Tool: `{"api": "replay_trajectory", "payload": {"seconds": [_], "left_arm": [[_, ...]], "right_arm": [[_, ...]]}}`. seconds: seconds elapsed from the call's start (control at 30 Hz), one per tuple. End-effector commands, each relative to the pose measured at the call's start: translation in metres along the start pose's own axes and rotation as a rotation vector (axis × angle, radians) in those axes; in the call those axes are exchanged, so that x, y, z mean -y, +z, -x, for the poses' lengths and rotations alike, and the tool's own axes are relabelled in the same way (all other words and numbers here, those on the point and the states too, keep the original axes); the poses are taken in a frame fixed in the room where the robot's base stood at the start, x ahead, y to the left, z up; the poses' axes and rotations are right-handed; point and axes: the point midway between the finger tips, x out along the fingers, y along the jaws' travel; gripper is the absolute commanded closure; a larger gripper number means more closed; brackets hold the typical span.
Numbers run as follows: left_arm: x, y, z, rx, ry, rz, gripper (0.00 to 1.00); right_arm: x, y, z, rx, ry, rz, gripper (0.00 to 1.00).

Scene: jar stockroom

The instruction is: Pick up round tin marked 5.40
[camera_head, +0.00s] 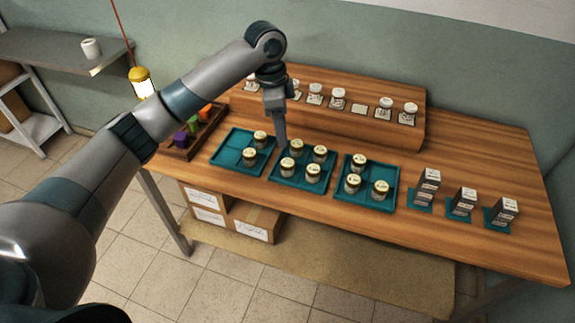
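Several small round tins with pale gold lids stand in three teal divided trays on the wooden table. The left tray (226,153) holds two tins, one at the back (260,139) and one at the front (249,157). The middle tray (279,181) holds several, including a back-left tin (296,147) and a front-left tin (287,167). The right tray (337,193) holds three, including one at its front right (380,190). The markings are too small to read, so I cannot tell which is 5.40. My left gripper (281,143) points down at the back-left of the middle tray; its finger gap is unclear.
A raised wooden shelf (400,143) behind the trays carries a row of white-lidded jars. A wooden crate (180,153) of coloured blocks is at left. A yellow lamp (141,76) hangs beside my arm.

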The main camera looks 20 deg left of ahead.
Motion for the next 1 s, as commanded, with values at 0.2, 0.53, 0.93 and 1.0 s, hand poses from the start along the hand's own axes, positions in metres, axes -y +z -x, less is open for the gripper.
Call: {"api": "replay_trajectory", "payload": {"seconds": [0.2,0.53,0.93,1.0], "left_arm": [[-0.001,0.000,-0.038,0.001,0.003,0.001,0.63],[0.000,0.000,-0.079,0.000,-0.001,0.000,0.63],[0.000,0.000,-0.082,0.000,-0.001,-0.001,0.63],[-0.001,0.000,-0.084,0.001,0.000,-0.001,0.63]], "right_arm": [[0.005,-0.002,0.017,0.001,-0.005,-0.001,0.69],[0.009,-0.003,0.028,0.000,-0.010,-0.003,0.69],[0.003,-0.002,0.028,0.002,-0.004,-0.002,0.69],[0.002,-0.002,0.031,0.002,-0.002,-0.001,0.69]]}}
